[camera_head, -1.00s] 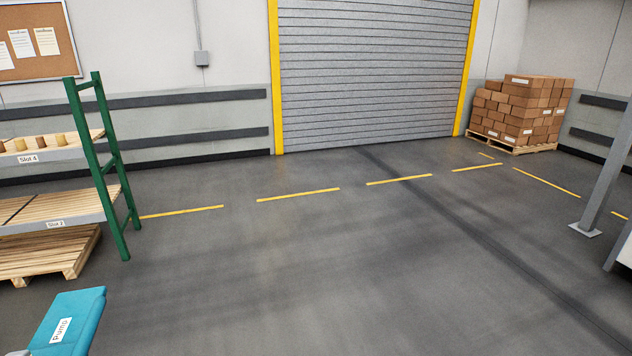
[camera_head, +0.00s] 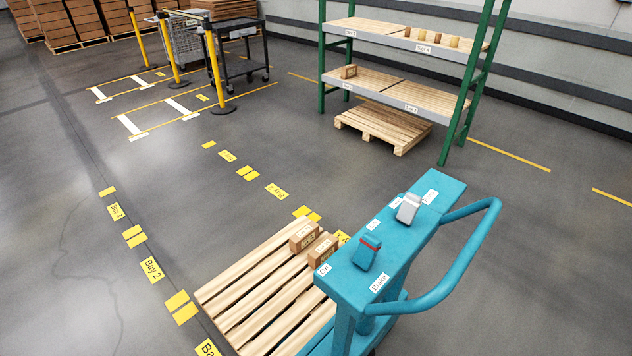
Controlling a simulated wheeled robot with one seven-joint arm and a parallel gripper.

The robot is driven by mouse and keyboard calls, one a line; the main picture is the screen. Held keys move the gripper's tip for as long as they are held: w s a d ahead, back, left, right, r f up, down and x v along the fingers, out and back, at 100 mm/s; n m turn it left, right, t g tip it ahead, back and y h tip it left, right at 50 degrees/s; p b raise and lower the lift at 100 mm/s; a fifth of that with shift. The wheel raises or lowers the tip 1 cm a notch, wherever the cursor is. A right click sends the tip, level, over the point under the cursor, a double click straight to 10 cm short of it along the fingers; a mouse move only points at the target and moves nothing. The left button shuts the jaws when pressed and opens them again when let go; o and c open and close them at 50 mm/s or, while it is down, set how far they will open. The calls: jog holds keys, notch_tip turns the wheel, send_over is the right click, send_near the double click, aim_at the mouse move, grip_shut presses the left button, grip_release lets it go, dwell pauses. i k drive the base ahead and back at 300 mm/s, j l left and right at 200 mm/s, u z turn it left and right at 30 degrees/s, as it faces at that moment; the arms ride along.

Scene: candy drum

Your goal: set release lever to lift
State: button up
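A teal pallet truck (camera_head: 352,283) stands in the lower middle, with a looped handle (camera_head: 440,285) on its right. Two short levers rise from its top panel. I cannot tell from the labels which one is the release lever. My gripper is not in view.
A wooden pallet (camera_head: 262,290) with two small boxes (camera_head: 322,251) is at the truck's left. A green-framed shelf (camera_head: 445,88) stands behind at right, with a pallet (camera_head: 385,127) below. Yellow posts (camera_head: 214,72) and a dark cart (camera_head: 240,62) are at upper left. Open floor lies left.

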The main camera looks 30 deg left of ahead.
aim_at(409, 208)
jog(key=u, duration=0.55)
jog(key=i+l+u, duration=0.1)
jog(key=i+l, duration=0.25)
jog(key=i+l+u, duration=0.15)
jog(key=i+l, duration=0.15)
jog(key=l, duration=0.15)
jog(key=i+l+u, duration=0.1)
jog(key=i+l, duration=0.2)
jog(key=l, duration=0.2)
jog(key=i+l+u, duration=0.15)
jog(key=l, duration=0.3)
jog(key=i+l+u, duration=0.1)
jog(key=i+l, duration=0.3)
jog(key=l, duration=0.15)
jog(key=i+l+u, duration=0.1)
jog(key=l, duration=0.4)
jog(key=i+l+u, duration=0.15)
jog(key=i+l, duration=0.2)
jog(key=l, duration=0.2)
jog(key=i+l+u, duration=0.1)
jog(key=l, duration=0.5)
jog(key=i, duration=0.05)
